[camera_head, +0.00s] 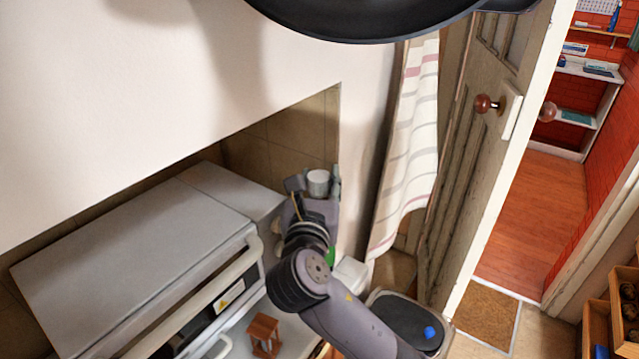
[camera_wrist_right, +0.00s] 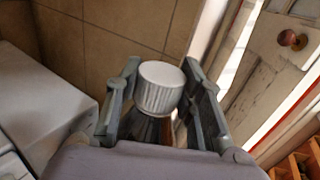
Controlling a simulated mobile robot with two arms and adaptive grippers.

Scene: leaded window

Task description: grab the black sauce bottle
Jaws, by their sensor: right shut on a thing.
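My right gripper (camera_head: 314,188) is at the far right end of the grey appliance, near the tiled wall corner. It is shut on the black sauce bottle, whose white ribbed cap (camera_head: 318,180) shows between the fingers. In the right wrist view the cap (camera_wrist_right: 161,86) stands upright between the two fingers (camera_wrist_right: 160,72). A dark part of the bottle shows just below the cap; the rest of it is hidden by the gripper. I cannot tell whether the bottle touches a surface below. My left gripper is not in view.
The grey appliance (camera_head: 130,260) with a long handle fills the left. A small brown wooden stand (camera_head: 264,334) is in front of it. A dark pan-like object (camera_head: 365,18) is overhead. A striped curtain (camera_head: 408,150), a door (camera_head: 480,150) and a dark-lidded bin (camera_head: 405,318) are right.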

